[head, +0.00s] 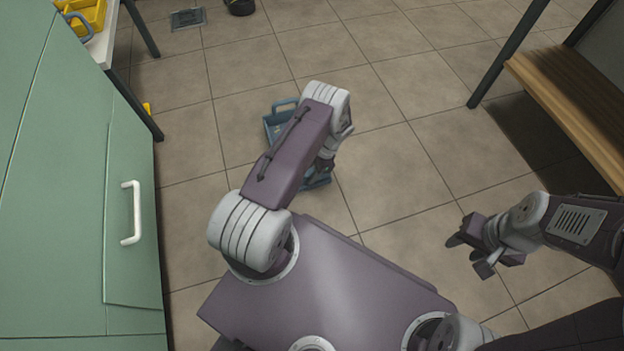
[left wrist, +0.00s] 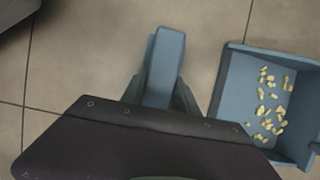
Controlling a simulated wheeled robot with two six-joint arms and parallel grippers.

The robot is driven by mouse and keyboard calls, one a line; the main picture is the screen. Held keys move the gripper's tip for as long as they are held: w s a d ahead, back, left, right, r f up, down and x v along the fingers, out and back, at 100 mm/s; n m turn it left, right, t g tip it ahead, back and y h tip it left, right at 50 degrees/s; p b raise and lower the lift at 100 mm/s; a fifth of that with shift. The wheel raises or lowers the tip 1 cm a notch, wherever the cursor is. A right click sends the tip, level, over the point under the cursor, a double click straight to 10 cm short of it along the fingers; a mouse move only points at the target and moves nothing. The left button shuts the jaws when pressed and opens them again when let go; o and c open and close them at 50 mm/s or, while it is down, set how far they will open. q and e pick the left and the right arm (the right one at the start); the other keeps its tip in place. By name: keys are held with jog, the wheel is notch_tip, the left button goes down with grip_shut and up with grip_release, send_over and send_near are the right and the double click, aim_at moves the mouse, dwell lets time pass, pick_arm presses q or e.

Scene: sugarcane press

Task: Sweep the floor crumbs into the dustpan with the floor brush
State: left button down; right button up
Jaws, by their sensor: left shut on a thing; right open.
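The blue dustpan (left wrist: 238,88) lies on the tiled floor at the right of the left wrist view. Several pale yellow crumbs (left wrist: 268,108) lie inside it. In the head view the dustpan (head: 271,131) is partly hidden behind my left arm. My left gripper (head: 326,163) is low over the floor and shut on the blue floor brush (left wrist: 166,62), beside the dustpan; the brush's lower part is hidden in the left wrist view. No crumbs show on the visible floor. My right gripper (head: 468,254) is open and empty above the floor at the right.
A green cabinet (head: 70,190) with a white handle stands along the left. A table with a yellow bin (head: 85,14) is at the top left. A wooden bench (head: 570,105) is at the right.

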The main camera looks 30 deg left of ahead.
pick_arm(q)
jog(key=shift+w+a+f+b, duration=0.2)
jog(key=shift+w+a+b, duration=0.15)
jog(key=shift+w+a, duration=0.1)
jog(key=shift+w+a+r, duration=0.1)
jog(key=shift+a+r, duration=0.05)
jog(key=shift+a, duration=0.05)
jog(key=shift+r, duration=0.1)
jog(key=shift+w+a+f+b, duration=0.15)
jog(key=shift+a+f+b, duration=0.05)
jog(key=shift+b, duration=0.15)
jog(key=shift+w+a+b, duration=0.65)
jog(key=shift+a+b, duration=0.1)
jog(key=shift+b, duration=0.05)
jog(key=shift+w+a, duration=0.25)
jog(key=shift+a, duration=0.1)
pick_arm(e)
notch_tip(320, 180, down, 4)
jog(key=shift+r, duration=0.1)
pick_arm(q)
jog(key=shift+r, duration=0.1)
